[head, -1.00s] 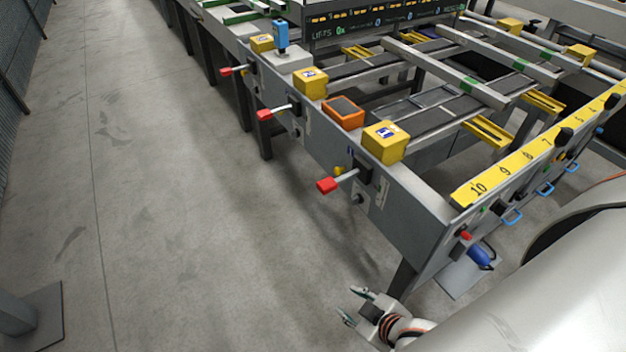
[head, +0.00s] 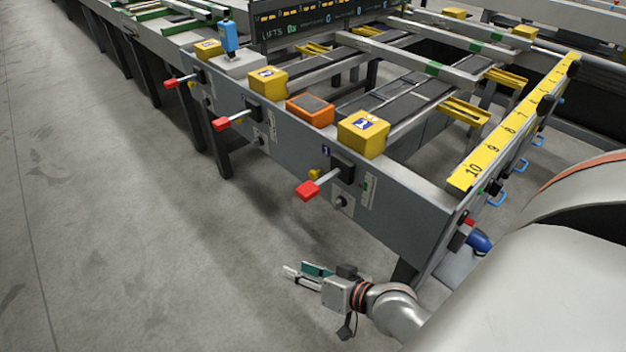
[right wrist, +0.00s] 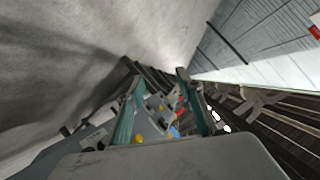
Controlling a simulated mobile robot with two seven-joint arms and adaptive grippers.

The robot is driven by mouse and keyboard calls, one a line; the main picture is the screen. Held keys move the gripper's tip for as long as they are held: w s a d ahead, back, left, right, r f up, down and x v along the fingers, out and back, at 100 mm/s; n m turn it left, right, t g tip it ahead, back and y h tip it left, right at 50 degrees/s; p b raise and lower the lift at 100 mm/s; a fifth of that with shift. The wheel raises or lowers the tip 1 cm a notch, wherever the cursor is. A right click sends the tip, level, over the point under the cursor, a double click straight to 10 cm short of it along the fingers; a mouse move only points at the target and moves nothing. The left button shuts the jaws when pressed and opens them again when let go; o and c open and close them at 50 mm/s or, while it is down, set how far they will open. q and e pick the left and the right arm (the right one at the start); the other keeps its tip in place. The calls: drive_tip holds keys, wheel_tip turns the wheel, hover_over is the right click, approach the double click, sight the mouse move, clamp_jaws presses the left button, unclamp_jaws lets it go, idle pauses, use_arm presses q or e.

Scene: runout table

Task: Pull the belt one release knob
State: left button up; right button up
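The front panel of the runout table (head: 400,222) carries a station below the nearest yellow box (head: 363,134). This station has a red-ended lever (head: 307,190), a small yellow knob (head: 315,174) beside it and a dark round knob (head: 342,201) below. I cannot read which of these is the belt one release knob. My right gripper (head: 296,273) is open and empty, low in front of the panel and apart from it. In the right wrist view its teal fingers (right wrist: 160,95) stand apart, with small panel parts far off between them. My left gripper is out of view.
Two more red-ended levers (head: 221,124) (head: 171,83) stick out farther along the panel. An orange box (head: 310,108) sits on the table edge. A yellow numbered scale (head: 515,125) runs along the right side. The floor (head: 130,230) left of the table is clear.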

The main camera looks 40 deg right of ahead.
drive_tip(key=w+d+r+m+t+h, duration=0.2)
drive_tip(key=w+d+r+m+t, duration=0.2)
drive_tip(key=w+d+m, duration=0.25)
drive_tip(key=m+h, duration=0.7)
drive_tip(key=m, duration=0.4)
approach(315, 178)
drive_tip(key=w, duration=0.2)
drive_tip(key=x, duration=0.8)
drive_tip(key=shift+s+d+t+b, duration=0.15)
drive_tip(key=shift+d+t+b, duration=0.15)
drive_tip(key=shift+b, duration=0.05)
drive_tip(key=shift+f, duration=0.15)
clamp_jaws()
